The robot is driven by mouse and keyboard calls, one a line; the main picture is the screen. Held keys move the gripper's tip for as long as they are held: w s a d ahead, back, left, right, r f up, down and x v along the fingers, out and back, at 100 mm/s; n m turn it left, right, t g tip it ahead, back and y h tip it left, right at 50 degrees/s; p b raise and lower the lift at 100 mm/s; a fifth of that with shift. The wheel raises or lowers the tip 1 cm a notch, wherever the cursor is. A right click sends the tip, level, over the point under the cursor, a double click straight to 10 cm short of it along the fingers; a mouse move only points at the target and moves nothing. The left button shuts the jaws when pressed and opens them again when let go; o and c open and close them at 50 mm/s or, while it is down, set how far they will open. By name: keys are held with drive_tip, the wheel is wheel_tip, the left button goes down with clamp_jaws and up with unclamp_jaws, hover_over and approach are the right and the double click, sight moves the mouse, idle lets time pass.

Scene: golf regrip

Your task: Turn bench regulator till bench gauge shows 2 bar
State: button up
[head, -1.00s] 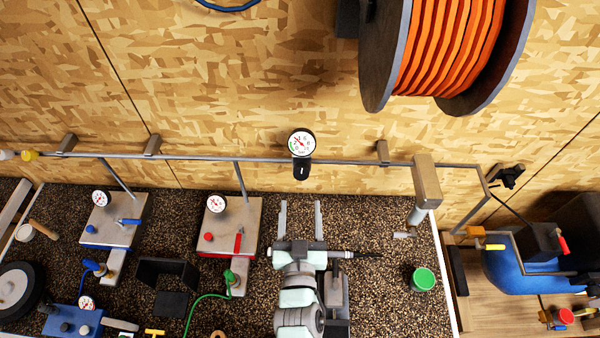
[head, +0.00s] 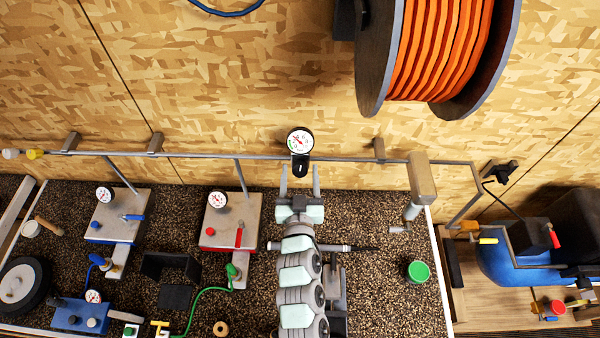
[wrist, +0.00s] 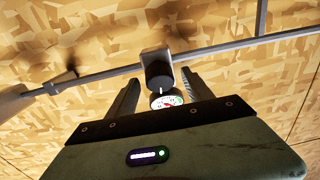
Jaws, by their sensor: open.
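The bench gauge (head: 299,140) is a round white dial with a red needle on the pipe along the wall. Its needle points to the upper left in the head view; the numbers are too small to read. The black bench regulator knob (head: 300,168) sits just below it, with a white mark. In the wrist view the knob (wrist: 159,75) and the gauge face (wrist: 166,101) appear between my finger lines. My gripper (head: 300,178) is open, its two fingertips pointing at the regulator, one to each side of the knob. I cannot tell whether they touch it.
The grey pipe (head: 220,157) runs along the wall behind the bench. Two plates with smaller gauges (head: 217,200) (head: 104,194) stand to the left. A pipe-end block (head: 421,180) and a green tin (head: 418,271) are to the right. An orange hose reel (head: 437,50) hangs above.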

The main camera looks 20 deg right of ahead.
drive_tip(key=shift+c, duration=0.3)
clamp_jaws()
drive_tip(key=shift+n+p, duration=0.3)
drive_tip(key=shift+n, duration=0.3)
drive_tip(key=n+y, duration=0.1)
drive_tip(key=n+p, duration=0.1)
drive_tip(key=shift+r+n+y, duration=0.2)
drive_tip(key=shift+n+y, duration=0.1)
drive_tip(key=shift+y, duration=0.1)
drive_tip(key=shift+d+n+y+p, duration=0.1)
drive_tip(key=shift+n+y+p, duration=0.65)
drive_tip(key=shift+n, duration=0.6)
drive_tip(key=shift+d+n+y+p, duration=0.1)
drive_tip(key=shift+n+y+p, duration=0.6)
drive_tip(key=shift+n, duration=0.65)
drive_tip(key=shift+f, duration=0.1)
drive_tip(key=shift+o, duration=0.3)
unclamp_jaws()
